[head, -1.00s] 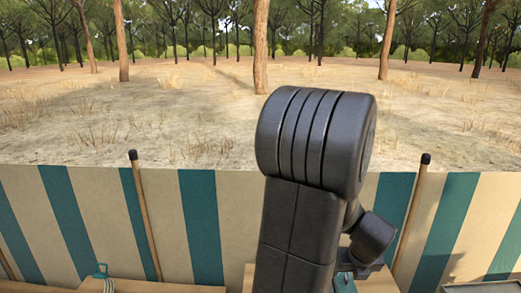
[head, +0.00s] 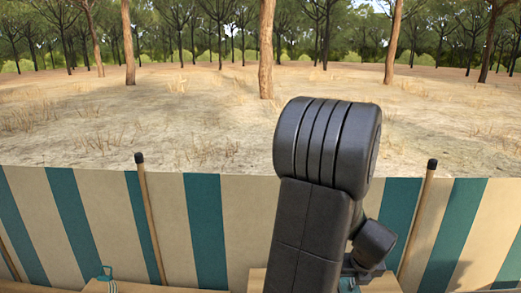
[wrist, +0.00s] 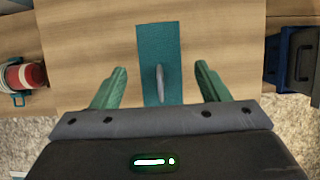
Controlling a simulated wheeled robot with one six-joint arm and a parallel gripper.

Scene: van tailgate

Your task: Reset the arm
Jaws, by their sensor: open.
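My gripper (wrist: 160,88) shows in the wrist view with its two green fingers spread apart. It is open, with nothing held between the fingers. Below it is a light wooden surface (wrist: 85,40) with a teal strip (wrist: 158,40) on it. A small grey upright piece (wrist: 160,80) shows on the strip, between the fingers in the picture; I cannot tell how far below them it is. In the head view my dark arm stands up right of the middle and hides my gripper.
A red and white cylinder (wrist: 25,76) is at the left in the wrist view, and a dark blue box-like thing (wrist: 290,60) at the right. A striped windbreak (head: 90,225) with wooden poles (head: 150,220) stands ahead. Dry grass and trees lie beyond.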

